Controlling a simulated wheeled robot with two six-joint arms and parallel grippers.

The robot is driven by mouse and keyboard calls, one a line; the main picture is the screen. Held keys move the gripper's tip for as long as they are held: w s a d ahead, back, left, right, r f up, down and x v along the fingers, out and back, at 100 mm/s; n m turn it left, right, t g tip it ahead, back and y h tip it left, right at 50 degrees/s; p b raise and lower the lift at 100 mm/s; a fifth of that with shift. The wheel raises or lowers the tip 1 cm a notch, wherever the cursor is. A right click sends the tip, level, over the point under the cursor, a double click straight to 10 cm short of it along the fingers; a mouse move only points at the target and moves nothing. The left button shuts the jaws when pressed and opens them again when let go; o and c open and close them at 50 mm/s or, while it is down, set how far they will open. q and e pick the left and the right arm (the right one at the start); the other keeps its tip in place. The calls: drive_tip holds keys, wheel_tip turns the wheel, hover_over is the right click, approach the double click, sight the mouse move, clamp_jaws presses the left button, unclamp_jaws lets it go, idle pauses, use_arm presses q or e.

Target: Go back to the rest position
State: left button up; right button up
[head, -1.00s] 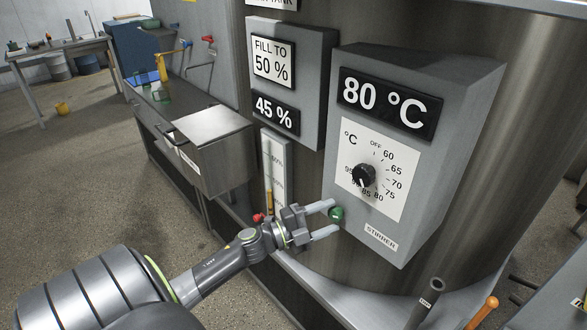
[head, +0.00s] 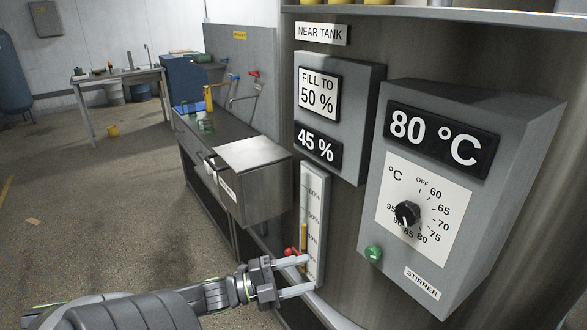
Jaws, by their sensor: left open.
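My left gripper (head: 302,274) is open and empty at the bottom middle of the head view, in front of the lower tank wall. Its fingers point right, below the level gauge (head: 312,215) and apart from the green stirrer button (head: 373,254). The stirrer box (head: 470,190) reads 80 °C and has a black dial (head: 406,213). A small red part (head: 290,252) shows just above the gripper. My right gripper is not in view.
The fill box (head: 350,120) reads 45 % under a "FILL TO 50 %" sign. A grey metal box (head: 252,165) sits on the counter to the left. A table (head: 120,75) stands at the back. The floor (head: 100,200) at left is open.

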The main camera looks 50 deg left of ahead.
use_arm(q)
drive_tip(key=shift+s+a+f, duration=0.1)
drive_tip(key=shift+s+a, duration=0.2)
drive_tip(key=shift+s, duration=0.25)
